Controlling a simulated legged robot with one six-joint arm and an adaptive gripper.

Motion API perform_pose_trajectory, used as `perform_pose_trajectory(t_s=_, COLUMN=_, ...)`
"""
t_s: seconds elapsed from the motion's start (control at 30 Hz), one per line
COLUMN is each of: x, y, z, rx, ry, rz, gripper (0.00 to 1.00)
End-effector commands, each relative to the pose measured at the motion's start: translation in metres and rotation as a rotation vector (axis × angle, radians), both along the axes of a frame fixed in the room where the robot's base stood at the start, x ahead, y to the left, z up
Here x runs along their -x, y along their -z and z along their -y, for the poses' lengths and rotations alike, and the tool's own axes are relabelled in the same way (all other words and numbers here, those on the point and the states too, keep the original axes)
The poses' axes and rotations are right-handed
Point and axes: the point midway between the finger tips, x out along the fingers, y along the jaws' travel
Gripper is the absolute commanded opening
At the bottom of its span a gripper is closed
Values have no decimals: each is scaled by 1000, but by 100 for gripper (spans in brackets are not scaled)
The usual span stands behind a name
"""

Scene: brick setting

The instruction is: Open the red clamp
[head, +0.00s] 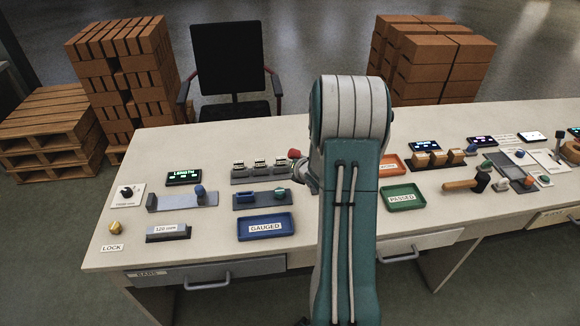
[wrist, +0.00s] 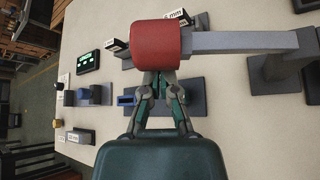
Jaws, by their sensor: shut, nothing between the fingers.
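The clamp's red knob (wrist: 156,44) is large in the wrist view, a thick cylinder on the end of a grey bar (wrist: 245,42). The bar runs right to a dark grey stand (wrist: 275,72). My gripper (wrist: 160,78) is shut and empty, its fingertips at the lower edge of the red knob in the picture. I cannot tell whether they touch it. In the head view the red knob (head: 294,154) shows just left of my arm, and part of my gripper (head: 304,174) shows below it. My arm hides the rest of the clamp there.
The blue GAUGED tray (head: 266,238), a grey fixture with a green knob (head: 280,193) and a row of small blocks (head: 258,165) lie left of my arm. The orange tray (head: 390,174), green PASSED tray (head: 402,208) and a hammer (head: 465,184) lie right. A chair (head: 228,70) stands behind the table.

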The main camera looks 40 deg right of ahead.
Motion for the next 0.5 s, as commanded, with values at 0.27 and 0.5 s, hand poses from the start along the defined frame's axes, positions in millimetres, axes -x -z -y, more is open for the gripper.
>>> perform_pose_trajectory(t_s=0.27, x=0, y=-2, z=1, rx=-17, ry=0, rz=12, gripper=0)
perform_pose_trajectory(t_s=0.5, x=1, y=-6, z=2, rx=-54, ry=-1, rz=35, gripper=0)
